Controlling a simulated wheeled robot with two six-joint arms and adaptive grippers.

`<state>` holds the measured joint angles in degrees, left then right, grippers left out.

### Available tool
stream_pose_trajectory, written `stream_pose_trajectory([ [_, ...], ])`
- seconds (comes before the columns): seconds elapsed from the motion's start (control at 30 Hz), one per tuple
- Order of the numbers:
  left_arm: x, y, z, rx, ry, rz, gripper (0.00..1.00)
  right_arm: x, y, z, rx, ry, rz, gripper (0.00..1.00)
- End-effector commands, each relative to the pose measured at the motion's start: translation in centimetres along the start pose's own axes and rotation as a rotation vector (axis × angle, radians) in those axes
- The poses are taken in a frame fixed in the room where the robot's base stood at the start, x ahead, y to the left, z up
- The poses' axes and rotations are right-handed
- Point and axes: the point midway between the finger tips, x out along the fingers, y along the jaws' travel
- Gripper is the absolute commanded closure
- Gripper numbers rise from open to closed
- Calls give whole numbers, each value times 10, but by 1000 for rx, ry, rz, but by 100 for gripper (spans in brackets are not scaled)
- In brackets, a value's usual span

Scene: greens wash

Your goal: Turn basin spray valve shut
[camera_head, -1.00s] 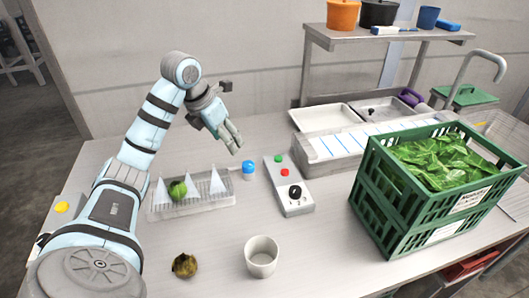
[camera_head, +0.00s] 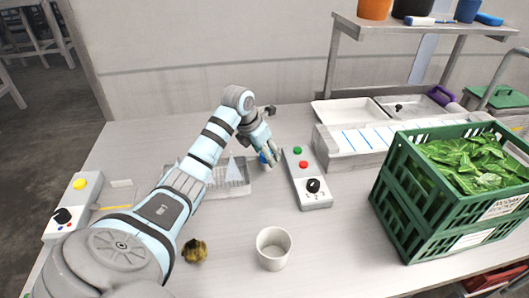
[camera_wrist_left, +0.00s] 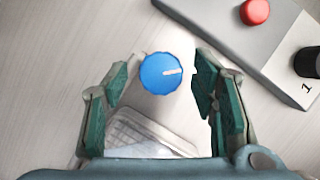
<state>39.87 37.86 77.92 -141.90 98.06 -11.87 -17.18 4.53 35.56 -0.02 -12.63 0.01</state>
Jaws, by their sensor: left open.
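The spray valve is a round blue knob with a pale pointer mark; in the left wrist view the blue knob (camera_wrist_left: 160,73) lies between my open fingers, ahead of the palm. In the head view the blue knob (camera_head: 262,158) is mostly hidden behind my fingers. My left gripper (camera_head: 272,154) is over it, fingers pointing down, and open; the left gripper (camera_wrist_left: 158,82) also shows in the wrist view with a gap on each side of the knob. I cannot tell whether a finger touches it. My right gripper is not in view.
A grey control box (camera_head: 308,190) with green and red buttons and a black dial stands just right of the knob. A clear rack (camera_head: 234,188) is on the left. A white cup (camera_head: 273,249) and a wilted brown clump (camera_head: 194,251) sit in front. Green crates (camera_head: 400,215) hold greens at right.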

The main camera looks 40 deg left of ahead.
Motion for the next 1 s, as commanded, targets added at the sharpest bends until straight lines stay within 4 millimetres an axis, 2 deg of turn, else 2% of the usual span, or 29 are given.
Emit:
stream_pose_trajectory([
  [0.07, 0, 0, 0, 0, 0, 0, 51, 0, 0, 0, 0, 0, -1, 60],
  [0.3, 0, 0, 0, 0, 0, 0, 89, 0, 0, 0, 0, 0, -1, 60],
  [0.37, 0, 0, 0, 0, -1, 0, 95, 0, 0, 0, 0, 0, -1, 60],
  [0.67, -1, 0, 0, 28, -1, -13, 95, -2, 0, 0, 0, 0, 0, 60],
  [1.0, -1, 1, 1, 204, -1, -88, 95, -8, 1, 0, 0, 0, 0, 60],
])
